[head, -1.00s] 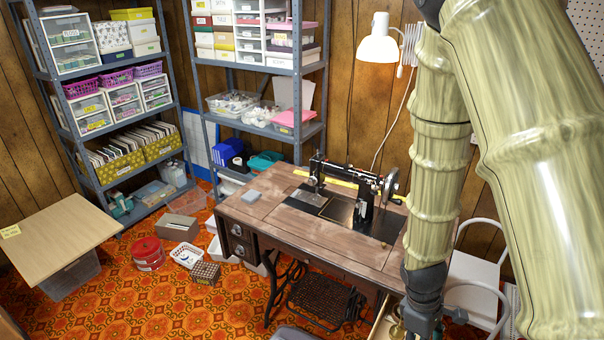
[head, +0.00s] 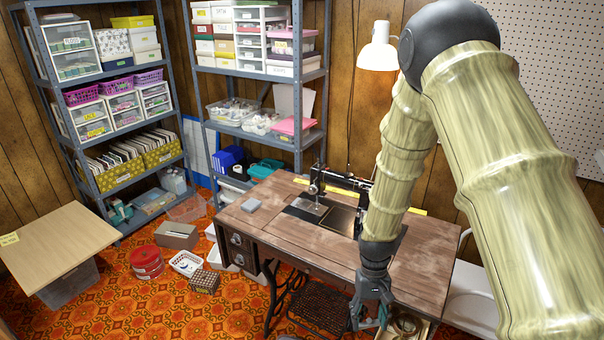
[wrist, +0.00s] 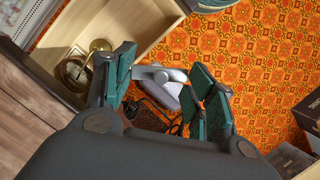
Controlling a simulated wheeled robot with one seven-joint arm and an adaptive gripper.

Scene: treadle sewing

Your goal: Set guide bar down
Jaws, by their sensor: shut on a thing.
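My gripper (head: 370,318) hangs fingers-down at the front edge of the sewing table (head: 262,226), beside the open drawer. In the wrist view, its green-padded fingers (wrist: 165,68) stand apart with a pale grey metal piece (wrist: 170,88) between them, which looks like the guide bar. The fingers hide parts of it, and its full shape cannot be told. The piece is too hidden to make out in the head view. The black sewing machine (head: 316,186) stands on the table, partly behind my arm.
An open wooden drawer (wrist: 152,22) holds round brass items (wrist: 75,70), close to my fingers. A yellow strip (head: 416,212) lies at the back. Bins and baskets stand on the patterned floor.

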